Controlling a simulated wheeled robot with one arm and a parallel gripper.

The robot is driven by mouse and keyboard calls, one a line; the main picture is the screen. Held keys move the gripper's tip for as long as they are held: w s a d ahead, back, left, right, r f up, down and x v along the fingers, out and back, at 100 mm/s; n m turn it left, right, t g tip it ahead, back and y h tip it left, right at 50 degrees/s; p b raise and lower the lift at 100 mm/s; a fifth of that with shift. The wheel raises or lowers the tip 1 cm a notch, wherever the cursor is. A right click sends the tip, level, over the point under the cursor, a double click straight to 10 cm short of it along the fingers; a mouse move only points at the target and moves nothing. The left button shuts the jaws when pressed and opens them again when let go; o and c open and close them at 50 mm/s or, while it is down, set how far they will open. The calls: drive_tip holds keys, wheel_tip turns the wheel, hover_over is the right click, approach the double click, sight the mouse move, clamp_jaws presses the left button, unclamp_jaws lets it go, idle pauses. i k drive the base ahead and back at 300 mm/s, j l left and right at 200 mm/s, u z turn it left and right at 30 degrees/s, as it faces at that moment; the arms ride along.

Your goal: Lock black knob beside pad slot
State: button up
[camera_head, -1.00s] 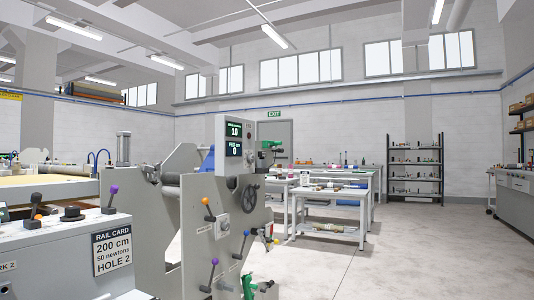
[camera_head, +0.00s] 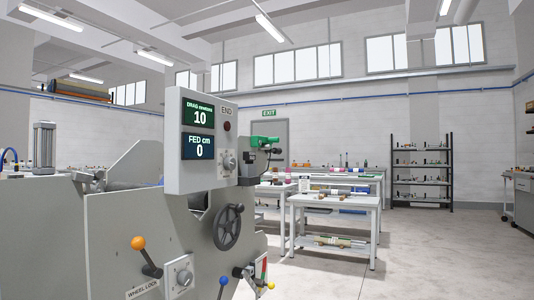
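My gripper is not in view. No pad slot can be made out, and I cannot tell which knob is the one beside it. The grey machine (camera_head: 110,235) fills the lower left. A black handwheel (camera_head: 228,227) is on the machine's face below. A lever with an orange ball (camera_head: 138,243) stands above the WHEEL LOCK label, beside a grey dial (camera_head: 181,274).
The displays (camera_head: 198,130) read drag 10 and fed 0. A green clamp-like part (camera_head: 262,142) juts from the box's right side. White tables (camera_head: 335,202) with rolls and a black shelf rack (camera_head: 422,170) stand farther back. The floor (camera_head: 430,260) at the right is open.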

sight(278, 151)
drive_tip(key=i+l, duration=0.1)
drive_tip(key=i, duration=0.5)
drive_tip(key=i+l+u, duration=0.1)
drive_tip(key=i, duration=0.45)
drive_tip(key=i+l, duration=0.15)
drive_tip(key=i, duration=0.45)
drive_tip(key=i+l+u, duration=0.1)
drive_tip(key=i, duration=0.45)
